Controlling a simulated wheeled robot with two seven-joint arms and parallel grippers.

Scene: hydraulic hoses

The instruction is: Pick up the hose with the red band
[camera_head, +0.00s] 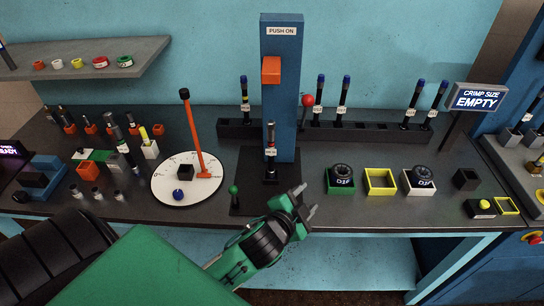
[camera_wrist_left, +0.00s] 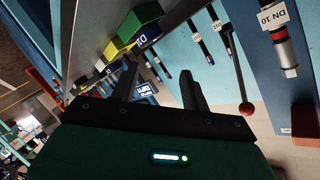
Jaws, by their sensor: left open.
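A short dark hose (camera_head: 270,145) with a white label and a metal end stands upright in the blue push-on post (camera_head: 281,70). In the left wrist view this hose (camera_wrist_left: 279,35) shows a "DN 10" label, a red band below it and a silver fitting. My left gripper (camera_head: 308,201) is open and empty, in front of the post's base and to the right of and nearer than the hose. In the left wrist view its fingers (camera_wrist_left: 158,88) are apart with nothing between them. My right gripper is in neither view.
A dark rack (camera_head: 375,134) holds several blue-topped hoses behind the post. A red-knobbed lever (camera_head: 307,100) stands beside the post. A green-knobbed lever (camera_head: 234,191), a white dial (camera_head: 160,190), and green and yellow boxes (camera_head: 380,181) are nearby. Bench space between post and boxes is clear.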

